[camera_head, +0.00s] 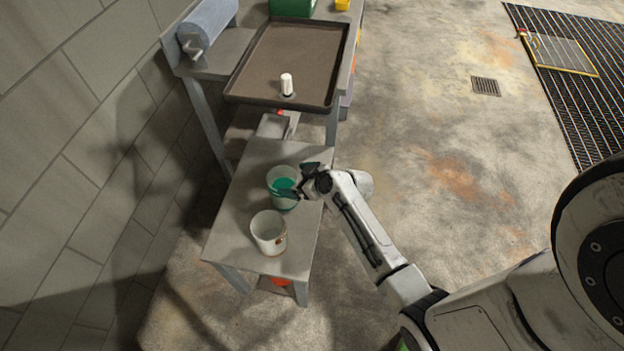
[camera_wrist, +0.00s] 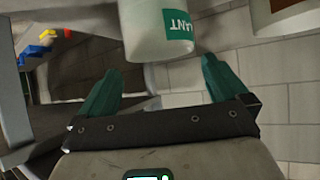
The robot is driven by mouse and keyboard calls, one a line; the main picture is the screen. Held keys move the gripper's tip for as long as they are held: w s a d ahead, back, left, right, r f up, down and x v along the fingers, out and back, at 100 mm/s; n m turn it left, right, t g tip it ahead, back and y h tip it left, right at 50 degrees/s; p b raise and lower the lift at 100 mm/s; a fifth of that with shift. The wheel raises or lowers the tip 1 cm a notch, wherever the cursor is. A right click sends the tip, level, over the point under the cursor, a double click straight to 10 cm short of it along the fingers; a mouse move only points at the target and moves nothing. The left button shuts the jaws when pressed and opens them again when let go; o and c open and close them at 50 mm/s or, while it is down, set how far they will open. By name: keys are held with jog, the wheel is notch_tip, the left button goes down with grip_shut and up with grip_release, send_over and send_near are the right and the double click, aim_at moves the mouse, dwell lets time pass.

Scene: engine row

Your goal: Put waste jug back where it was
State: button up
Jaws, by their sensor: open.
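Two pale open-topped jugs stand upright on a low grey bench (camera_head: 228,232) in the head view. The farther jug (camera_head: 281,173) shows green at its front. The nearer jug (camera_head: 268,231) has a small reddish mark low on its side. No waste lettering is readable, so I cannot tell which is the waste jug. My gripper (camera_head: 297,184) is open at the right side of the farther jug. In the wrist view, the teal fingers (camera_wrist: 158,75) are spread, with a white jug (camera_wrist: 155,22) beyond and between their tips. Its green label ends in "LANT". Contact is unclear.
A dark-rimmed tray (camera_head: 262,55) with a small white bottle (camera_head: 287,84) lies on the taller table behind. A blue roll (camera_head: 207,24) is at its left. The block wall runs close on the left. Open floor (camera_head: 440,130) lies to the right.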

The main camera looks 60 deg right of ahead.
jog(key=s+a+r+g, duration=0.4)
jog(key=s+a, duration=0.3)
jog(key=s, duration=0.4)
jog(key=s+a+r+g, duration=0.4)
jog(key=s+a+g, duration=0.2)
jog(key=s, duration=0.5)
jog(key=shift+a+r, duration=0.35)
jog(key=shift+a, duration=0.75)
